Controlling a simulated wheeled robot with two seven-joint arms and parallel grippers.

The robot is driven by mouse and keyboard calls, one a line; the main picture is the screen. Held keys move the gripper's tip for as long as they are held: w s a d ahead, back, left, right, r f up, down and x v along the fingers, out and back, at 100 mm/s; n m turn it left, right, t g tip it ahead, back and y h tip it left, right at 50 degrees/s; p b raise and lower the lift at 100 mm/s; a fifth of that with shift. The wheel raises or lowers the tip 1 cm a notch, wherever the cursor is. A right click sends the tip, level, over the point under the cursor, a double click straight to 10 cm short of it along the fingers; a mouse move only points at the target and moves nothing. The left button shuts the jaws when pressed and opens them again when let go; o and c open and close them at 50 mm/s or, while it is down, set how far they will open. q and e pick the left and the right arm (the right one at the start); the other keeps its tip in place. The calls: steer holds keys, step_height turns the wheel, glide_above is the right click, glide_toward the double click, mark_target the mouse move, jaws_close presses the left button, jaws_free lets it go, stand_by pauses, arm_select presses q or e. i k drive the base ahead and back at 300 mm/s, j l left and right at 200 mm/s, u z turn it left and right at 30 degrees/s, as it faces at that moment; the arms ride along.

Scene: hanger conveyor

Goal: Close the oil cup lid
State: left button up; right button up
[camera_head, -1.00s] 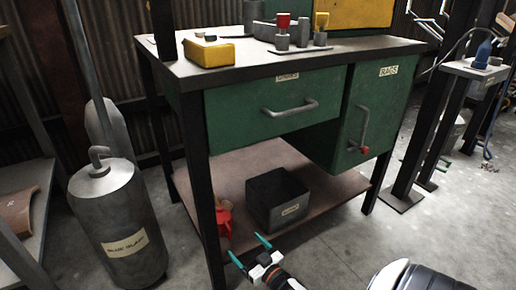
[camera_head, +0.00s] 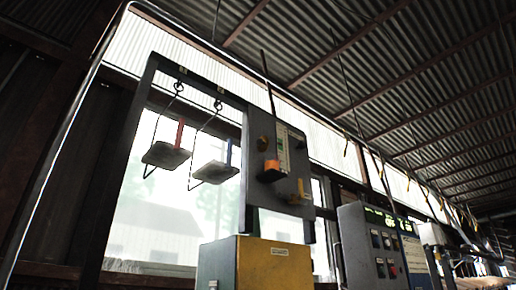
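No part that I can surely call the oil cup or its lid shows in the head view. A grey upright panel (camera_head: 284,180) carries a small orange part (camera_head: 272,165) on a dark ledge, a pale vertical strip (camera_head: 283,148) and a small yellow part (camera_head: 301,188). They are too small to tell whether any of them is the cup. Neither of my grippers is in view.
Two hanging trays, a left one (camera_head: 164,157) and a right one (camera_head: 214,173), hang from a dark frame before a bright window. A yellow box (camera_head: 270,265) stands below the panel. A grey control cabinet (camera_head: 360,240) with buttons stands at right. Hooks line an overhead rail.

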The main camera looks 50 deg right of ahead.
mark_target(263, 143)
steer(key=i+z, duration=0.15)
steer(key=z, duration=0.2)
steer(key=i+z, duration=0.15)
steer(key=z, duration=0.2)
steer(key=i+z, duration=0.15)
steer(key=z, duration=1.1)
